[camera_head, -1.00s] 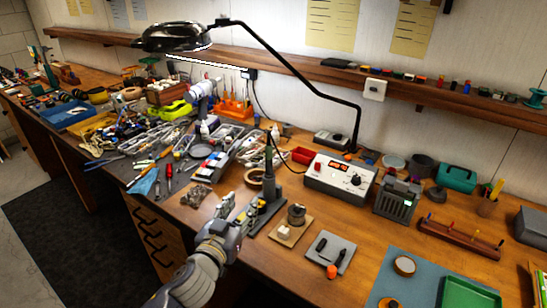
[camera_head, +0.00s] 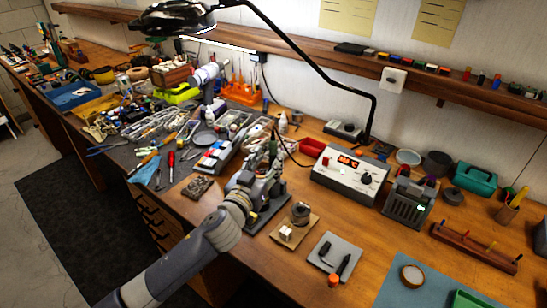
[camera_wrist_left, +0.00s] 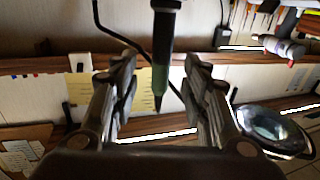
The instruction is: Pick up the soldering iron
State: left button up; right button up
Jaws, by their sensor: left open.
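The soldering iron (camera_head: 273,148) stands upright at its dark stand (camera_head: 268,212) on the workbench, mostly hidden behind my left gripper (camera_head: 268,172) in the head view. In the left wrist view, the iron (camera_wrist_left: 163,45) has a dark green body that narrows to a pointed end. It lies between the two spread fingers of my left gripper (camera_wrist_left: 160,75), with a visible gap on each side. The left gripper is open and holds nothing. My right gripper is not in view.
The white soldering station (camera_head: 345,175) stands right of the stand. A small board with a coil (camera_head: 300,213) and a grey pad (camera_head: 335,258) lie in front. Tools and trays crowd the left. A magnifier lamp (camera_head: 175,18) arches above.

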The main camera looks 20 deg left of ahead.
aim_at(271, 154)
pick_arm(q)
jog(key=w+p, duration=0.1)
jog(key=w, duration=0.2)
jog(key=shift+w+d, duration=0.1)
jog(key=shift+w, duration=0.3)
jog(key=shift+w+d+f+p, duration=0.1)
jog(key=shift+w+p, duration=0.2)
jog(key=shift+w, duration=0.2)
jog(key=shift+c, duration=0.2)
grip_shut()
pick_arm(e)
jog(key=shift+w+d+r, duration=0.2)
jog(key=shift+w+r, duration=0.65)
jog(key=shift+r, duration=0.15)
